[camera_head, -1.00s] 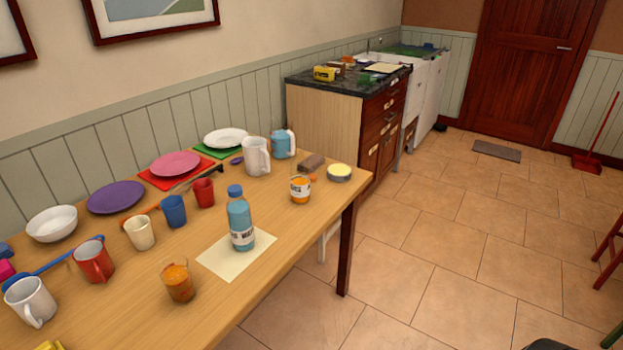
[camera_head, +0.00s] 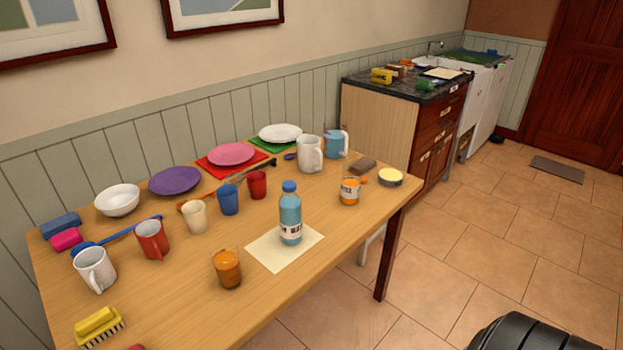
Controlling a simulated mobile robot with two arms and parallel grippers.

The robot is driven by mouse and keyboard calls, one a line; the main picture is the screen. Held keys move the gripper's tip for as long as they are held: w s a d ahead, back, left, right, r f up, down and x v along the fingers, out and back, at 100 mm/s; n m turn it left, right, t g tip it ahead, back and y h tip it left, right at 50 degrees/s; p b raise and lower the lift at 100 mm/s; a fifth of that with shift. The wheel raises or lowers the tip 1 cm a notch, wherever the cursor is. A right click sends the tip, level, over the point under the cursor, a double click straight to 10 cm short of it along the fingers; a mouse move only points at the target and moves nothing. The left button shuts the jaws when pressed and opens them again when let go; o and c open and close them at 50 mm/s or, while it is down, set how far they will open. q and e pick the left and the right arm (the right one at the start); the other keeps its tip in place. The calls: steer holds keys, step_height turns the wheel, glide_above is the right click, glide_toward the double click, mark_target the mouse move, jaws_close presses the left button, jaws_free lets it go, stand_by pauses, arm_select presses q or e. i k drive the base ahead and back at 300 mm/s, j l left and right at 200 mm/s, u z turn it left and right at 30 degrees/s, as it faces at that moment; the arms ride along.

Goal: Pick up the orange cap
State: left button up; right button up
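A small orange piece, which looks like the orange cap (camera_head: 364,180), lies on the wooden table (camera_head: 180,290) near its right end. It is just behind and right of a glass jar (camera_head: 349,191) with orange contents and a white label, and left of a round tin (camera_head: 391,178). The cap is small, and its lower part is partly hidden by the jar. Neither gripper is in view. A black rounded part at the bottom right seems to be part of my arm, off the table.
A blue bottle (camera_head: 290,215) stands on a cream sheet (camera_head: 262,251) in front of the cap's area. An orange-filled glass (camera_head: 227,268), several mugs and plates, and a brown block (camera_head: 362,164) crowd the table. Tiled floor right of the table is open.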

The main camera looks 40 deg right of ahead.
mark_target(352, 169)
steer(key=l+u, duration=0.75)
steer(key=k+l+u, duration=0.1)
steer(key=u, duration=0.25)
steer(key=k+l+u, duration=0.2)
steer(key=l, duration=0.5)
steer(key=k+l+u, duration=0.2)
steer(key=k+l, duration=0.25)
steer(key=l, duration=0.15)
steer(key=k+l+u, duration=0.2)
steer(key=k+l, duration=0.15)
steer(key=l, duration=0.25)
steer(key=k+l+u, duration=0.2)
steer(key=k+l, duration=0.25)
steer(key=l, duration=0.1)
